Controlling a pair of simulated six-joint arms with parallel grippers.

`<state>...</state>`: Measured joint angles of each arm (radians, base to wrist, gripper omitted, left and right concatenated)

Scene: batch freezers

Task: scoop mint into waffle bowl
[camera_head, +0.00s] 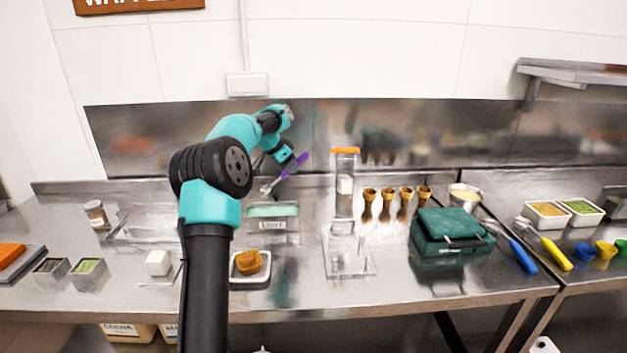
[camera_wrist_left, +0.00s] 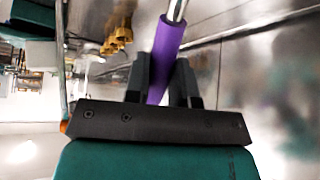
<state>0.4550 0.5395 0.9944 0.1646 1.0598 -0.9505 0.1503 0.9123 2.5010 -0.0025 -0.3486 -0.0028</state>
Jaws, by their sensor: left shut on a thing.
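My left gripper (camera_head: 290,164) is shut on the purple handle of a scoop (camera_head: 302,158) and holds it above the back of the counter. The scoop's metal end points down and left. In the left wrist view the purple handle (camera_wrist_left: 165,55) lies between the two dark fingers (camera_wrist_left: 163,88). A tub of pale green mint (camera_head: 272,210) with a label on its front stands just below the scoop in the picture. The scoop is apart from the mint, as far as I can tell. A brown waffle bowl (camera_head: 249,262) sits on a small white tray (camera_head: 250,282) in front of the tub. My right gripper is out of view.
Several waffle cones (camera_head: 387,197) stand in a row right of a clear dispenser (camera_head: 345,185). A dark green waffle iron (camera_head: 448,232) stands farther right, with blue and yellow scoops (camera_head: 545,248) beyond. A white block (camera_head: 158,262) and small containers (camera_head: 88,268) stand left.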

